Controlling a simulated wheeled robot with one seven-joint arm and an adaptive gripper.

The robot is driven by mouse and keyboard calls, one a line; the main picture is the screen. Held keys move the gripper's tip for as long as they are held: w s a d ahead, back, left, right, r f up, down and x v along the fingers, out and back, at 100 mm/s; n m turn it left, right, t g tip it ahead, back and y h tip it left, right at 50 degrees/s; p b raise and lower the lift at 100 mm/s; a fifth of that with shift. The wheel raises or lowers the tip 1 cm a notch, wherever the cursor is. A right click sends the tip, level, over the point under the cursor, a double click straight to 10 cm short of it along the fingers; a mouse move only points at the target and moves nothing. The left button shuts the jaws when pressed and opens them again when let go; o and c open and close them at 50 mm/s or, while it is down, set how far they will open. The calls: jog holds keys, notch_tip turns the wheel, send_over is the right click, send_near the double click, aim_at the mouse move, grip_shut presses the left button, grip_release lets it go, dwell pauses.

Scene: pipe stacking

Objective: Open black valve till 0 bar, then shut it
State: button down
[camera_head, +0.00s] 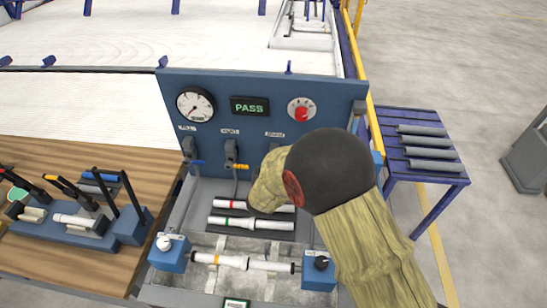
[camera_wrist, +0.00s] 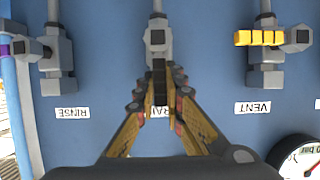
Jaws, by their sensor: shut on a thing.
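My gripper (camera_wrist: 160,90) is shut on the dark handle of the middle valve (camera_wrist: 158,40) in the wrist view. The fingers come up from below and meet around the handle. The label under this valve is half hidden by the fingers.
A yellow-handled valve (camera_wrist: 262,40) labelled VENT and another valve (camera_wrist: 60,50) labelled RINSE flank mine. A blue-handled valve (camera_head: 190,152) is at the panel's left. The panel has a PASS display (camera_head: 249,107) and red knob (camera_head: 301,112). Pipes (camera_head: 245,263) lie below.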

jog(key=shift+f, duration=0.1)
dwell(0.3)
jog(key=c, duration=1.8)
grip_release()
jog(key=shift+c, duration=0.2)
jog(key=v, duration=1.2)
jog(key=shift+a, duration=0.15)
